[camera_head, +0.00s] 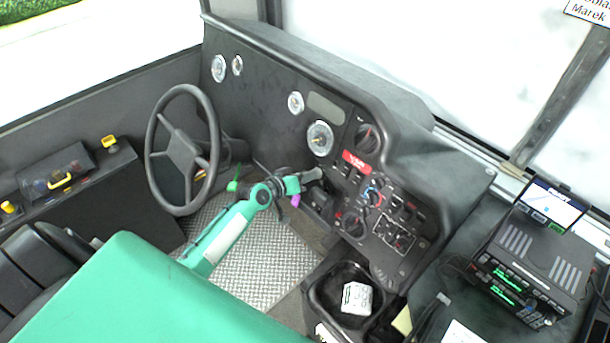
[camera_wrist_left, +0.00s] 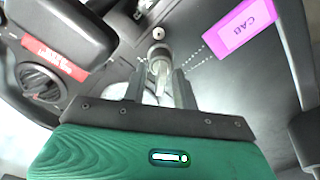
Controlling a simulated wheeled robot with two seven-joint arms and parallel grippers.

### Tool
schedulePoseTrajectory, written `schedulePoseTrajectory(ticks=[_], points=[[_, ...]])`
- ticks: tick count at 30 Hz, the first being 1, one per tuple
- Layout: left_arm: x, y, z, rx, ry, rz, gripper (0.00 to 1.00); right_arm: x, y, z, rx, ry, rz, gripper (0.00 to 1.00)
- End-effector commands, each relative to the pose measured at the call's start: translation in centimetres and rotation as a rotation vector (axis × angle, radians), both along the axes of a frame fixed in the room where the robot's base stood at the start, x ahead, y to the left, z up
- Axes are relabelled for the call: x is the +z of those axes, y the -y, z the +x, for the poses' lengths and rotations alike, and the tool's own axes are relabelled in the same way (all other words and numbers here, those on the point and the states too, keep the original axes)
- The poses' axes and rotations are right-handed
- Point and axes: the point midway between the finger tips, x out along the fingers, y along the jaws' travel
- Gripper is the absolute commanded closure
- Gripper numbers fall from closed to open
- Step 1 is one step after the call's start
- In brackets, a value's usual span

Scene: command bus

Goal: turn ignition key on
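My left gripper (camera_head: 314,174) is at the lower part of the dashboard, right of the steering wheel. In the left wrist view its two fingers (camera_wrist_left: 158,80) stand apart, with a gap between them. A silvery ignition key (camera_wrist_left: 160,70) shows in that gap, in front of a round lock (camera_wrist_left: 158,49) on the dark panel. I see no clear grip on it; contact with a finger is hard to tell. A purple tag marked CAB (camera_wrist_left: 240,25) lies to the right; it shows small below the gripper in the head view (camera_head: 295,200). My right gripper is not in view.
The steering wheel (camera_head: 182,150) stands left of my left arm. The dashboard panel (camera_head: 385,215) has knobs, switches and a red label (camera_head: 357,162). A black bin (camera_head: 322,292) and a ticket machine (camera_head: 535,268) are at the right. Bare metal floor lies below my arm.

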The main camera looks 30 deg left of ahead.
Motion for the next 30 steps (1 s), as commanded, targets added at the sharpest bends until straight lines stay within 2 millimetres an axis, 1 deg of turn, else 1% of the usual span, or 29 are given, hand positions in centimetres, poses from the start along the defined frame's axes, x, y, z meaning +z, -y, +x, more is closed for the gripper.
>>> schedulePoseTrajectory(ticks=[9, 10, 12, 14, 25, 30], points=[[-0.1, 0.1, 0.2, 0.0, 0.0, -0.001, 0.71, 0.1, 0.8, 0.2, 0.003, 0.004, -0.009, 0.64], [-0.1, 0.1, 0.2, 0.0, 0.0, -0.001, 0.75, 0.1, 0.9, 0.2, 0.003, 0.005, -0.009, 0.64], [-0.1, 0.1, 0.2, 0.0, 0.0, -0.001, 0.89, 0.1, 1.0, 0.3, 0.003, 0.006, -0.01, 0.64], [-0.1, 0.0, 0.2, 0.001, -0.001, 0.0, 1.0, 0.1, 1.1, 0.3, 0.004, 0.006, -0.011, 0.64], [-0.1, 0.0, 0.2, -0.008, 0.007, 0.022, 1.0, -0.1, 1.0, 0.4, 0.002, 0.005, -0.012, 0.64], [-0.2, 0.0, 0.2, -0.033, 0.03, 0.087, 1.0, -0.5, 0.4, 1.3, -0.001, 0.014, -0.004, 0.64]])
